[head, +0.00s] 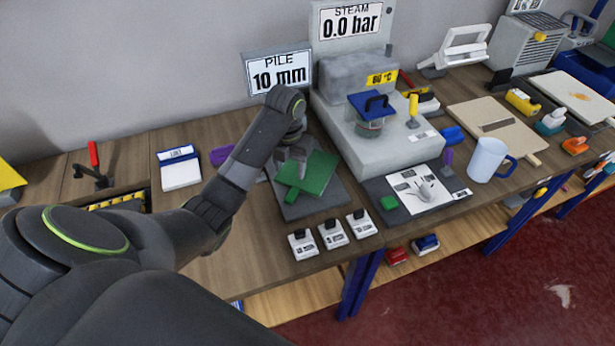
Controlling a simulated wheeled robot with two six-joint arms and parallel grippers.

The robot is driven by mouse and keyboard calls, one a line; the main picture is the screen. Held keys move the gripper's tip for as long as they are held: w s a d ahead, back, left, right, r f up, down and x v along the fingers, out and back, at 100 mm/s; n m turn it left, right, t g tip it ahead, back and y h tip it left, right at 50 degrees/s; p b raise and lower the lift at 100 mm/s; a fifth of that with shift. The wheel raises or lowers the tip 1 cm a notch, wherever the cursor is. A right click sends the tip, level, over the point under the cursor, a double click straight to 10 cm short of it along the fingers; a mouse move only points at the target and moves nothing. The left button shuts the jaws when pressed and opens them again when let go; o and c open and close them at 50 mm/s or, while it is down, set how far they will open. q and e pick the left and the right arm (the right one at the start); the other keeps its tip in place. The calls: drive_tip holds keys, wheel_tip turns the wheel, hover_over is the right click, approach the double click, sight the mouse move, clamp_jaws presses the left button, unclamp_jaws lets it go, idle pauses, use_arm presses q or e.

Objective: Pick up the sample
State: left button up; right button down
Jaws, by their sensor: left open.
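The sample appears to be the green square piece (319,174) lying on a dark grey plate (330,200) on the bench, under the PILE 10 mm sign. A narrow green strip shows along its near left side. My left gripper (291,165) is open over the left part of the green piece, with its fingers pointing down. The wrist and fingers hide part of the piece, and I cannot tell whether the fingers touch it. My right gripper is not in view.
Several small white labelled blocks (331,235) line the bench's front edge. A light blue mug (487,160) stands further right. A white LINT box (179,173) sits left.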

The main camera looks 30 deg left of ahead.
sight(289, 198)
use_arm(q)
wheel_tip(289, 198, down, 6)
drive_tip(key=b, duration=0.5)
drive_tip(key=shift+s, duration=0.15)
drive_tip(key=shift+f+b, duration=0.3)
drive_tip(key=shift+b, duration=0.15)
drive_tip(key=f, duration=0.2)
drive_tip(key=f+p, duration=0.1)
drive_tip(key=f, duration=0.1)
drive_tip(key=shift+s+a, duration=0.2)
drive_tip(key=shift+f, duration=0.5)
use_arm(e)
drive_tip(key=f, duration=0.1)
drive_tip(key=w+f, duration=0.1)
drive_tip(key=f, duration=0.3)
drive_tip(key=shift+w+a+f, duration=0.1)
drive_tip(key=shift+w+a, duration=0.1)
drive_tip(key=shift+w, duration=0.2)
use_arm(q)
drive_tip(key=c, duration=0.9)
clamp_jaws()
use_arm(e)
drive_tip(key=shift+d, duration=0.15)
